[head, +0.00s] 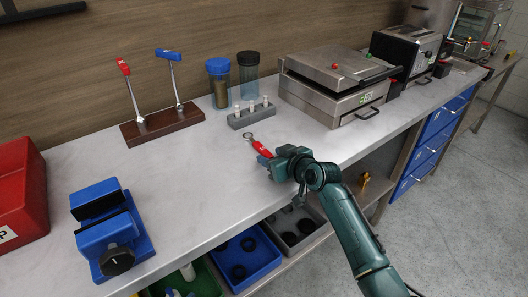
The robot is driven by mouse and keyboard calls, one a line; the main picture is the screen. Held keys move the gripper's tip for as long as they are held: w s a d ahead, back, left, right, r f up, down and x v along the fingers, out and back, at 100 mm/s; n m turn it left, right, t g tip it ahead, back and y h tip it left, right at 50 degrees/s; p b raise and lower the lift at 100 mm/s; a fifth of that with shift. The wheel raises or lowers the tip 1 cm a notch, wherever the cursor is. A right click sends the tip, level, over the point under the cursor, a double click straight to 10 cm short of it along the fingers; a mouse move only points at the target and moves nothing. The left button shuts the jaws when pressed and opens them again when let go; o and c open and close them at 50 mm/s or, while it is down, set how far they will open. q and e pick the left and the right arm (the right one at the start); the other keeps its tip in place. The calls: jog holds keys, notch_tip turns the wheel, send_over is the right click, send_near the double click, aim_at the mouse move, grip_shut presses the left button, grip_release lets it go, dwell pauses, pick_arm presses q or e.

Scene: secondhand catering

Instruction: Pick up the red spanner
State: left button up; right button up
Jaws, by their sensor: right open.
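A red-handled spanner (259,147) with a metal ring end lies on the grey worktop (185,172), near the middle of the picture. My right gripper (269,161) is open at the near end of its red handle. The fingers cover that end, so I cannot tell whether they touch it. A second red-handled tool (124,68) and a blue-handled tool (169,55) stand upright in a dark wooden block (162,124) at the back left. My left gripper is not in view.
A grey holder (251,117) with small white pegs stands just behind the spanner. A steel press (335,85) stands to the right, a blue vise (112,228) and a red bin (20,195) to the left. The worktop between vise and spanner is clear.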

grip_shut()
dwell(0.5)
